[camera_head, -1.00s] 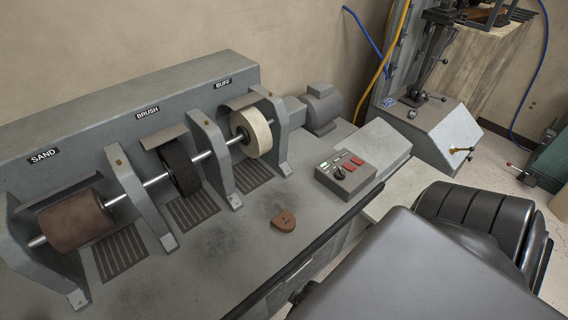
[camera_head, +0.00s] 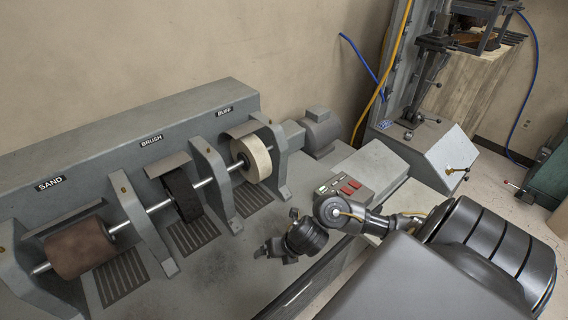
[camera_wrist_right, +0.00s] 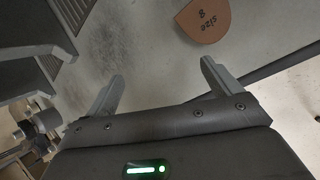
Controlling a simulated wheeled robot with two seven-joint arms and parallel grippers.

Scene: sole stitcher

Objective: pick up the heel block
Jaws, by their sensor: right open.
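My right gripper (camera_head: 278,232) is over the bench front, in front of the buff wheel. In the right wrist view its two fingers (camera_wrist_right: 162,72) are apart with nothing between them, and the block lies beyond the right fingertip. My left gripper is not in view.
The finishing machine with its sand roller (camera_head: 82,247), brush wheel (camera_head: 182,193) and buff wheel (camera_head: 254,157) stands behind on the bench. A control box (camera_head: 345,186) with red buttons is close to my right arm. Bare bench (camera_head: 215,270) lies left of the gripper.

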